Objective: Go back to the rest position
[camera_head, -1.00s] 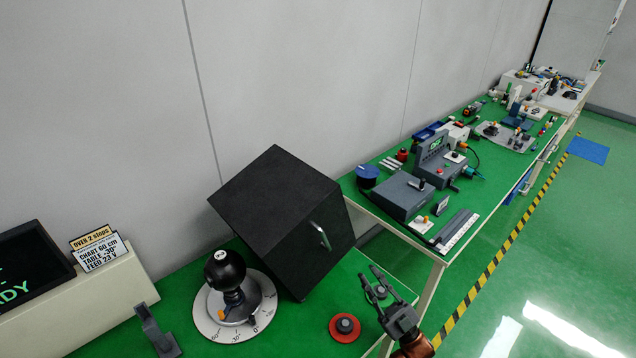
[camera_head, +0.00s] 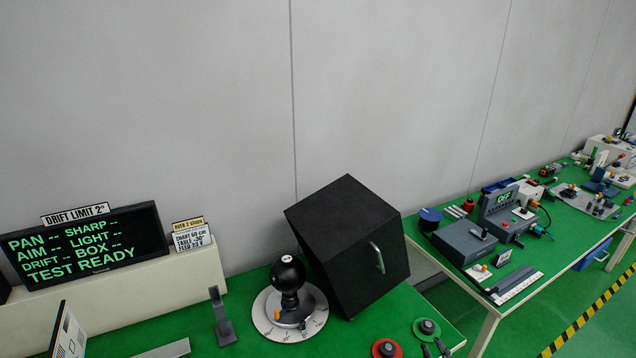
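Only the fingertips of my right gripper (camera_head: 434,348) show, at the bottom edge right of centre. The two tips stand a little apart with nothing seen between them. They are just below the green round button (camera_head: 427,328) and right of the red round button (camera_head: 386,348). The rest of that gripper is cut off by the frame. My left gripper is out of view.
A black box (camera_head: 345,240) with a handle stands tilted on the green bench. Left of it are a black ball camera (camera_head: 287,275) on a dial, a grey bracket (camera_head: 220,315) and a display (camera_head: 85,245). Another equipped table (camera_head: 460,268) stands at the right.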

